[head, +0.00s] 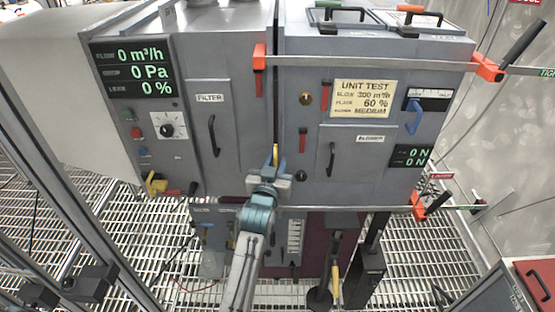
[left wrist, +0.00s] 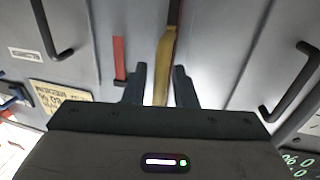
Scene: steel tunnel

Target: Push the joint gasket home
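A narrow seam (head: 277,80) runs down between the two grey cabinet halves. In the left wrist view, a yellow-brown strip (left wrist: 163,70) with a dark reddish upper part lies along this seam; I take it to be the joint gasket. A small yellow piece (head: 275,153) of it shows above my gripper in the head view. My left gripper (head: 272,172) is at the lower part of the seam. In the left wrist view its fingers (left wrist: 159,85) stand apart, one each side of the strip, with small gaps visible. Contact cannot be told. My right gripper is not in view.
Door handles (head: 213,135) (head: 331,158) stick out on both sides of the seam. Orange-ended bar clamps (head: 259,58) (head: 418,207) cross the right half, above and below. A yellow-handled item (head: 155,183) is at lower left. Grated floor (head: 440,250) lies around the cabinet.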

